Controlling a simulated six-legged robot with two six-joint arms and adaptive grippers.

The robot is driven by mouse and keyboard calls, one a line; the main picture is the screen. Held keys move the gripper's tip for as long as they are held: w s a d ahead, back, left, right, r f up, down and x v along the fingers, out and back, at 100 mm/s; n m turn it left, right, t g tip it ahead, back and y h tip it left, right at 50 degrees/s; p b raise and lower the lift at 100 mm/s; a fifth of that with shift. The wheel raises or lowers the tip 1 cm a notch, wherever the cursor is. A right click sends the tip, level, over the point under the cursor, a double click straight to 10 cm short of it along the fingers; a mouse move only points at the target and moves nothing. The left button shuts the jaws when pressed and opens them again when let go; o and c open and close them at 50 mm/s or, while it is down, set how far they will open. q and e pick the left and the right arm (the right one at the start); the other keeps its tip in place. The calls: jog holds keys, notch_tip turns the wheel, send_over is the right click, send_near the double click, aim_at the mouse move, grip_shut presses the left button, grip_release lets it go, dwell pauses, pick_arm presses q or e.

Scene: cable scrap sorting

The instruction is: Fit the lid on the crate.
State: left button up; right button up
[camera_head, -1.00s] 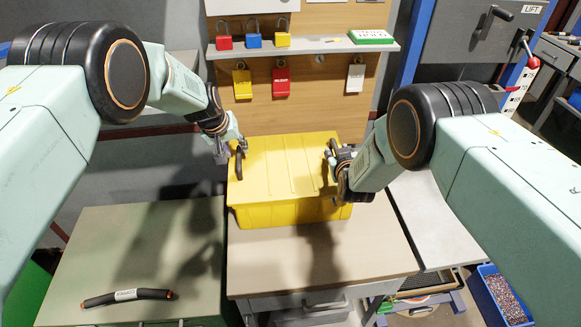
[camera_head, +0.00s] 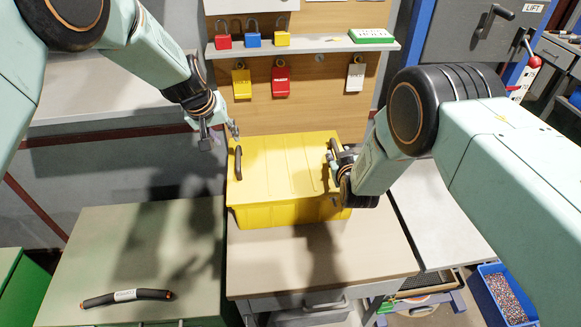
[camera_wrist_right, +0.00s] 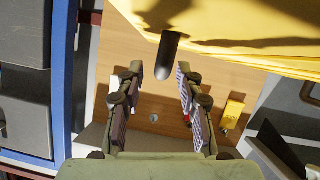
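The yellow lid (camera_head: 285,165) lies over the top of the yellow crate (camera_head: 275,216) on the workbench, and its edges look lined up with the crate. It has a dark handle at its left (camera_head: 238,162) and another at its right (camera_head: 333,151). My left gripper (camera_head: 219,133) is open and empty, above and left of the left handle. My right gripper (camera_head: 337,163) is at the right handle and partly hides it. In the right wrist view its fingers (camera_wrist_right: 159,72) are apart, with the dark handle (camera_wrist_right: 168,55) in the gap at their tips.
A cable piece (camera_head: 127,297) lies on the green-grey cabinet top (camera_head: 100,240) at the left. Padlocks (camera_head: 254,41) stand on a shelf (camera_head: 310,46) behind the crate, with tags hanging below. The bench front (camera_head: 310,270) is clear.

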jog(key=v, duration=0.8)
jog(key=shift+s+r, duration=0.15)
jog(key=shift+s, duration=0.2)
pick_arm(q)
jog(key=shift+s+r, duration=0.1)
jog(key=shift+s, duration=0.05)
pick_arm(e)
jog(key=shift+s+r, duration=0.3)
jog(key=shift+s, duration=0.3)
jog(key=shift+w+f, duration=0.1)
jog(key=shift+w, duration=0.05)
